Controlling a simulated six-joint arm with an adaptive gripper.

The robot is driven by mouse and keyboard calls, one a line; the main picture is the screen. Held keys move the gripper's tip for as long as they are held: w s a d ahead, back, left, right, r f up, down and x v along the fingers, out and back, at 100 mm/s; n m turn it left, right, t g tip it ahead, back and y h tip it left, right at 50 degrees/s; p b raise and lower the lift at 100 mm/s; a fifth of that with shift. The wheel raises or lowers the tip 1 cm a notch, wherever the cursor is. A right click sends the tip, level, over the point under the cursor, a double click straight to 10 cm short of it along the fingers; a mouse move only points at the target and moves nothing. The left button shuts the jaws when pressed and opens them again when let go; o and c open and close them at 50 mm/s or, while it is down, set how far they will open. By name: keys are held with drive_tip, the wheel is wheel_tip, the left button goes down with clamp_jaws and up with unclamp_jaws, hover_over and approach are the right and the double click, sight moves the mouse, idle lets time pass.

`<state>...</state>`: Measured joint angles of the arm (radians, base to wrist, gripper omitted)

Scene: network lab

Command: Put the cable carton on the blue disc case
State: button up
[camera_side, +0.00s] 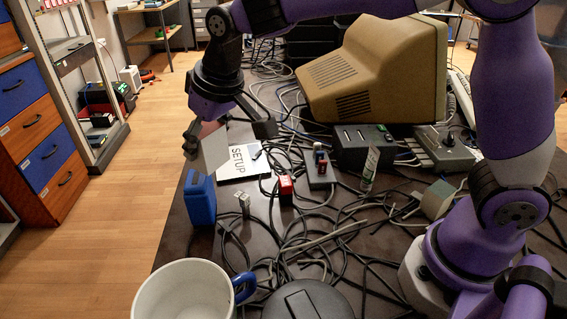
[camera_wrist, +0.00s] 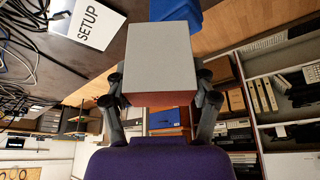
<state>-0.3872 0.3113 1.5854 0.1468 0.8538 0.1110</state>
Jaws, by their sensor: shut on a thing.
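The cable carton (camera_side: 211,150) is a small box with a pale grey face and a reddish side. My gripper (camera_side: 228,134) is shut on it and holds it tilted in the air. In the wrist view the carton (camera_wrist: 162,54) sits between the two fingers of my gripper (camera_wrist: 160,88). The blue disc case (camera_side: 201,199) stands upright near the table's left edge. In the side view the carton appears just above it, with its lower edge close to the case's top; I cannot tell whether they touch. In the wrist view the carton partly hides the blue case (camera_wrist: 176,10).
A white SETUP card (camera_side: 243,162) lies behind and right of the case. A white mug (camera_side: 184,292) with a blue handle is in front. Small plugs, a red block (camera_side: 286,188) and tangled cables cover the table to the right. A beige monitor (camera_side: 375,75) stands behind.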

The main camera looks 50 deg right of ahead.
drive_tip(key=w+d+f+m, duration=0.1)
drive_tip(key=w+d+m, duration=0.1)
drive_tip(key=w+d, duration=0.3)
approach(234, 155)
drive_tip(key=shift+w+a+r+h, duration=0.15)
drive_tip(key=shift+w, duration=0.25)
drive_tip(key=shift+w+a+r+h, duration=0.1)
drive_tip(key=shift+w+r+h, duration=0.05)
drive_tip(key=shift+w, duration=0.25)
drive_tip(key=shift+d+f, duration=0.1)
drive_tip(key=shift+f, duration=1.95)
drive_tip(key=shift+f, duration=0.1)
drive_tip(key=o, duration=1.3)
drive_tip(key=shift+f, duration=0.1)
drive_tip(key=shift+c, duration=0.2)
